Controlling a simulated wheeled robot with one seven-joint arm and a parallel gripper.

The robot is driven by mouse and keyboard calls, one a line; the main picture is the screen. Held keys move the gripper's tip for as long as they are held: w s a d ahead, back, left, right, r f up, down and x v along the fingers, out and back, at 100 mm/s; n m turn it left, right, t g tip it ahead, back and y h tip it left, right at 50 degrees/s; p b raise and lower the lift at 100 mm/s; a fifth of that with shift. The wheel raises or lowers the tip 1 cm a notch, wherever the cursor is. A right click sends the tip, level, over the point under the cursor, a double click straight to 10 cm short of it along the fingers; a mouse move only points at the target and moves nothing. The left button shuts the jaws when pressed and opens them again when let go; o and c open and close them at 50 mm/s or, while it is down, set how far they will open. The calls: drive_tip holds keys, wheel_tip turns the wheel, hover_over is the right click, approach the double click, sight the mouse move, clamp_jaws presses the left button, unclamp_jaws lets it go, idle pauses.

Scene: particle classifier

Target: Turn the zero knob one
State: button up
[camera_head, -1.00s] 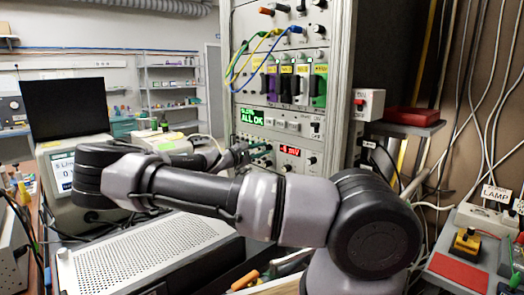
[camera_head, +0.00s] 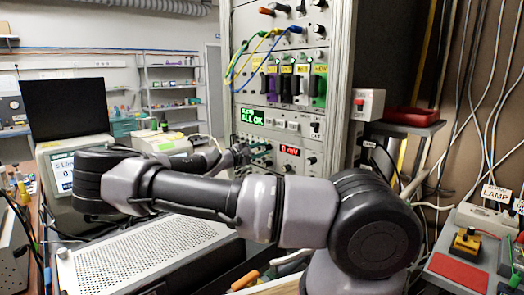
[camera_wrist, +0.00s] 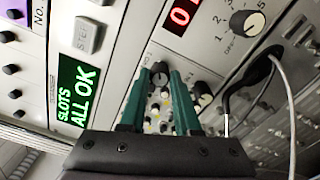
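A small dark round knob (camera_wrist: 160,71) on the light rack panel, beside a marking that looks like "NO 1", sits between the tips of my gripper (camera_wrist: 160,76) in the wrist view. The two green fingers are on either side of the knob and look closed against it. The knob is too small to make out in the head view, where my gripper (camera_head: 245,153) is at the rack front. A red digital display (camera_head: 290,151) reads 0 mV in the head view. A green screen (camera_head: 252,117) reads "ALL OK"; it also shows in the wrist view (camera_wrist: 78,92).
Another black knob (camera_wrist: 247,23) with a scale and a dark plug with a grey cable (camera_wrist: 245,90) are right of my gripper in the wrist view. Yellow and blue cables (camera_head: 245,60) hang higher on the rack. A perforated metal case (camera_head: 150,250) lies below my arm.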

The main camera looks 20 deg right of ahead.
drive_tip(key=o, duration=0.4)
drive_tip(key=shift+a, duration=0.15)
drive_tip(key=v, duration=1)
drive_tip(key=shift+s+a, duration=0.15)
drive_tip(key=shift+a, duration=0.1)
drive_tip(key=shift+d+f, duration=0.1)
